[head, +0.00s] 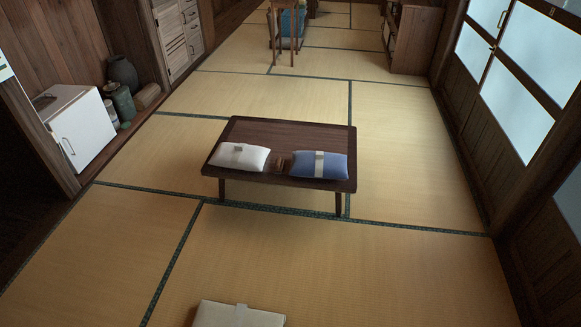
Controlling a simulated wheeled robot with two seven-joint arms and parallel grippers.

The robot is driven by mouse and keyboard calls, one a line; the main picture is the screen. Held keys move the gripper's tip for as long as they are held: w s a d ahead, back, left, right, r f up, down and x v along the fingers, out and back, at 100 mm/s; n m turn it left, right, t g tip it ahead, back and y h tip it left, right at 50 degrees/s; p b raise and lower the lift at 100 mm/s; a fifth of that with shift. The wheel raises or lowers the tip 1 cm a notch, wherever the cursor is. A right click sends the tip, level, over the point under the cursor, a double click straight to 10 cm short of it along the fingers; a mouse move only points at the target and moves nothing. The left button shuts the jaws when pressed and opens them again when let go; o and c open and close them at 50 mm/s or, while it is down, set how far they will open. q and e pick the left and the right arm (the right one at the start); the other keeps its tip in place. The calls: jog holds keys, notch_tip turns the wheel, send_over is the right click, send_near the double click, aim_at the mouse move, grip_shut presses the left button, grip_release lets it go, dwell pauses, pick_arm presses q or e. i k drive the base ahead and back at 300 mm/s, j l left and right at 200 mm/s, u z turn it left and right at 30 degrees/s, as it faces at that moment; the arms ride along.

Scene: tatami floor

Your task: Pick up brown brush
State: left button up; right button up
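A small brown object (280,163), probably the brown brush, lies on a low dark wooden table (285,134) in the middle of the room. It sits near the table's front edge, between a white pillow-like bundle (240,156) on the left and a blue one (318,165) with a pale band on the right. It is too small here to make out bristles or a handle. Neither of my grippers shows in the head view.
A pale bundle (238,315) lies on the tatami at the bottom edge. A small white fridge (82,130), a green canister (123,103) and a dark jar (122,73) stand at the left wall. A wooden stool (291,20) is far back.

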aim_at(278, 165)
jog(key=i+l+z, duration=0.3)
jog(key=l, duration=0.15)
jog(key=i+l+z, duration=0.1)
jog(key=l+z, duration=0.2)
jog(key=l, duration=0.2)
jog(key=i+l+z, duration=0.25)
jog(key=i+l, duration=0.35)
jog(key=i, duration=0.25)
jog(key=i+u, duration=0.55)
jog(key=u, duration=0.15)
jog(key=i+l+u, duration=0.2)
jog(key=u, duration=0.15)
jog(key=i+u, duration=0.2)
jog(key=u, duration=0.2)
jog(key=i+l+u, duration=0.15)
jog(key=u, duration=0.2)
jog(key=i+l+u, duration=0.2)
jog(key=u, duration=0.2)
jog(key=i+l+u, duration=0.2)
jog(key=u, duration=0.2)
jog(key=i+l+u, duration=0.2)
jog(key=u, duration=0.15)
jog(key=i+l+u, duration=0.15)
jog(key=l+u, duration=0.2)
